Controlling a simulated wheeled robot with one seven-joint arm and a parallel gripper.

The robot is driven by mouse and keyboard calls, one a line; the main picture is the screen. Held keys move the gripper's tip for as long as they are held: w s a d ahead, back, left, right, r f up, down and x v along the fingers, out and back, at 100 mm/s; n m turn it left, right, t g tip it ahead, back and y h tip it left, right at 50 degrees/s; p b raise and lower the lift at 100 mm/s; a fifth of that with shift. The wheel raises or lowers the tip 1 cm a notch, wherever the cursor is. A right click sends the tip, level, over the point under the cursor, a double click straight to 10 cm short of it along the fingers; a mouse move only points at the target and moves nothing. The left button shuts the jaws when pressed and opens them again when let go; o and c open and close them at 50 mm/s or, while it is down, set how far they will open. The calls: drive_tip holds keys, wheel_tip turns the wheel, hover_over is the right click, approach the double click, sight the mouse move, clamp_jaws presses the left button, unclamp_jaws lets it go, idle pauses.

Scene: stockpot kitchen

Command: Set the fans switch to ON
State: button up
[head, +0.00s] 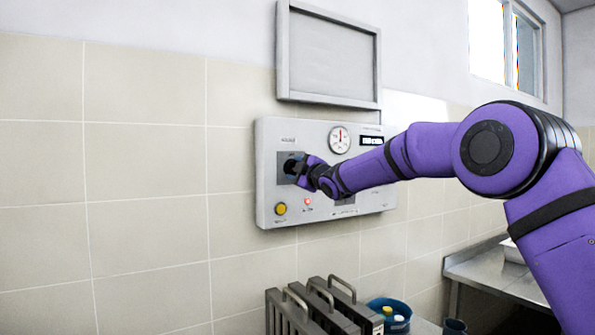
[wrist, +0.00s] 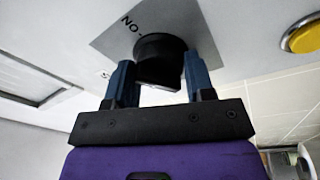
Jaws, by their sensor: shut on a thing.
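The fans switch is a black rotary knob (wrist: 160,56) on a grey square plate (wrist: 112,42) with an ON mark beside it in the wrist view. In the head view the plate (head: 281,170) is at the left of the white control panel (head: 268,200), and my gripper hides most of the knob. My gripper (head: 299,168) is at the knob; in the wrist view its two blue fingers (wrist: 158,78) stand on either side of it, shut on it. Which way the knob points is hard to tell.
A yellow button (head: 281,208) and a red light (head: 308,202) sit below the plate. A gauge (head: 340,140) and a small display (head: 371,141) are to the right. A grey frame (head: 332,55) hangs above. Below stand a rack with handles (head: 315,305) and a blue bucket (head: 390,312).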

drive_tip(key=m, duration=0.3)
drive_tip(key=m+t+h, duration=0.1)
drive_tip(key=m, duration=0.2)
drive_tip(key=shift+f+m, duration=0.2)
drive_tip(key=shift+m, duration=0.2)
drive_tip(key=shift+a+m, duration=0.1)
drive_tip(key=shift+m, duration=0.2)
drive_tip(key=o, duration=0.9)
drive_tip(key=shift+r, duration=0.1)
drive_tip(key=shift+s, duration=0.15)
drive_tip(key=v, duration=1)
drive_tip(key=shift+s+d, duration=0.2)
drive_tip(key=shift+s, duration=0.05)
